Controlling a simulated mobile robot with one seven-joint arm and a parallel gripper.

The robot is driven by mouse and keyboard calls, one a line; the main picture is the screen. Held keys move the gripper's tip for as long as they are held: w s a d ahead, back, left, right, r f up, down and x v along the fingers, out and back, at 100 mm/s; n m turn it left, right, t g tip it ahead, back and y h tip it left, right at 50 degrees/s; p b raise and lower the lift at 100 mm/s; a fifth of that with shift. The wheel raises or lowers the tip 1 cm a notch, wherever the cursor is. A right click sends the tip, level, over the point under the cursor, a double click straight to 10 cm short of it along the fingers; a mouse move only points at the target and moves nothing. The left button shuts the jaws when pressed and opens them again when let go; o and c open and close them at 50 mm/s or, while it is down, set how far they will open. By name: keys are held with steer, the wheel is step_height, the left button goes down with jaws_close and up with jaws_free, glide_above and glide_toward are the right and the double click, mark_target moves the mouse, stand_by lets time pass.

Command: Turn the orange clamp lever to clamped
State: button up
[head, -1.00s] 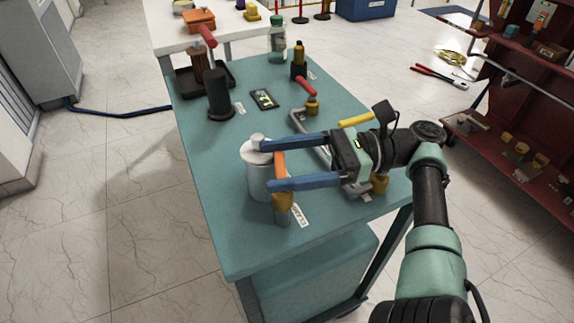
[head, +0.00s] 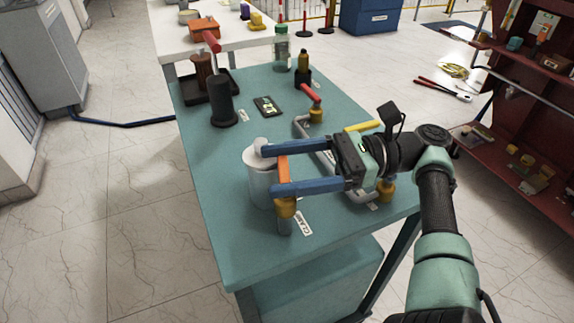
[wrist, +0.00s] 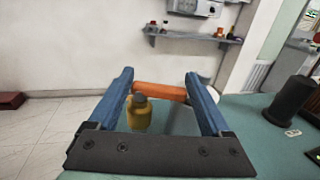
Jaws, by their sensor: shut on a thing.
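The orange clamp lever (head: 283,174) sits on a yellow-brown collar (head: 285,207) on a short grey post at the table's near edge. A label (head: 303,223) that appears to read "CLAMP" lies beside it. My gripper (head: 267,168) reaches in from the right, its two long blue fingers on either side of the lever. It is shut on the lever, spanning its length. In the wrist view the lever (wrist: 160,90) lies crosswise between the fingers, with the collar (wrist: 139,115) near the left finger. Exact finger contact is hard to see.
A pale cylinder with a knob (head: 258,185) stands right behind the lever, close to my fingertips. Bent grey pipe with red (head: 310,92) and yellow (head: 362,126) handles, a black cylinder (head: 221,98) and a bottle (head: 281,48) stand farther back. The table's left front (head: 225,225) is clear.

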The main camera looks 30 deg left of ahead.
steer(key=shift+w+a, duration=0.1)
steer(key=shift+a, duration=0.15)
stand_by(0.5)
steer(key=o, duration=1.2)
steer(key=shift+c, duration=0.2)
steer(key=shift+r, duration=0.1)
